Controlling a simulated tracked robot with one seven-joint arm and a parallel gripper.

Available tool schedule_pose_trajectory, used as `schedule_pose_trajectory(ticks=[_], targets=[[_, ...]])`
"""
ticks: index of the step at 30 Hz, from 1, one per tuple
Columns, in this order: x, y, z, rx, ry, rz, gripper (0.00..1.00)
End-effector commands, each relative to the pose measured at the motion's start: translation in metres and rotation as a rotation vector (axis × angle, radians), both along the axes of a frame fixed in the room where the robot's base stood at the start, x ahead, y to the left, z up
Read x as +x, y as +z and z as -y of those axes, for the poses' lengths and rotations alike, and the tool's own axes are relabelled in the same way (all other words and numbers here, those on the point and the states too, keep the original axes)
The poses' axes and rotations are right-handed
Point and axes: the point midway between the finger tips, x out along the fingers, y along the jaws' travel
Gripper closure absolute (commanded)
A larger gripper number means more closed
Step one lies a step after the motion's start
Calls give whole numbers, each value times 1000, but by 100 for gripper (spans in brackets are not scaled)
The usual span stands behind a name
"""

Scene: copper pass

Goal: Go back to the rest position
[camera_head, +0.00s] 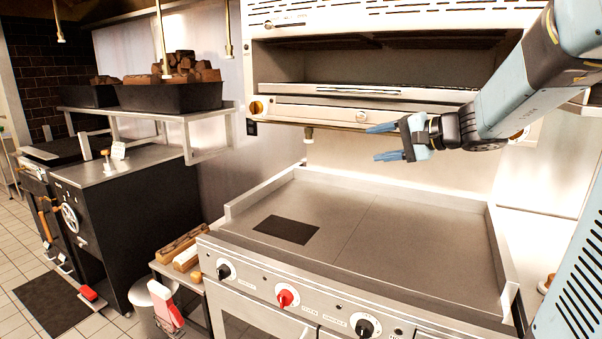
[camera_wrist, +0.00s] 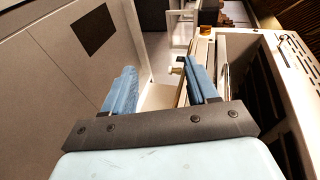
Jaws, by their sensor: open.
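My gripper (camera_head: 376,142) is at the end of my raised arm, which reaches in from the upper right of the head view. Its two blue fingers point left and are spread apart with nothing between them. In the wrist view the open gripper (camera_wrist: 160,88) shows the same two blue fingers, apart and empty. It is above the back part of the flat steel griddle (camera_head: 400,235) and in front of the lower part of the wall-mounted grill oven (camera_head: 390,65).
A dark square plate (camera_head: 286,230) lies on the griddle's left part. Front knobs include a red one (camera_head: 286,298). A shelf (camera_head: 190,115) with a black tray (camera_head: 170,97) of brown blocks stands left. A bin (camera_head: 150,300) and wooden pieces (camera_head: 183,245) are near the griddle's left side.

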Motion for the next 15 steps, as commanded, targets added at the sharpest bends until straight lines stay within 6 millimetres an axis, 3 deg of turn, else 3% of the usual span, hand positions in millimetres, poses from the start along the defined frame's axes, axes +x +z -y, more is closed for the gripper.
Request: schedule_pose_trajectory(ticks=[3,6,11,15], targets=[[-46,-14,-23,-152,85,-50,42],[-82,-28,-33,-288,140,-88,42],[-135,-50,-35,-514,202,-126,42],[-176,-67,-24,-719,233,-139,42]])
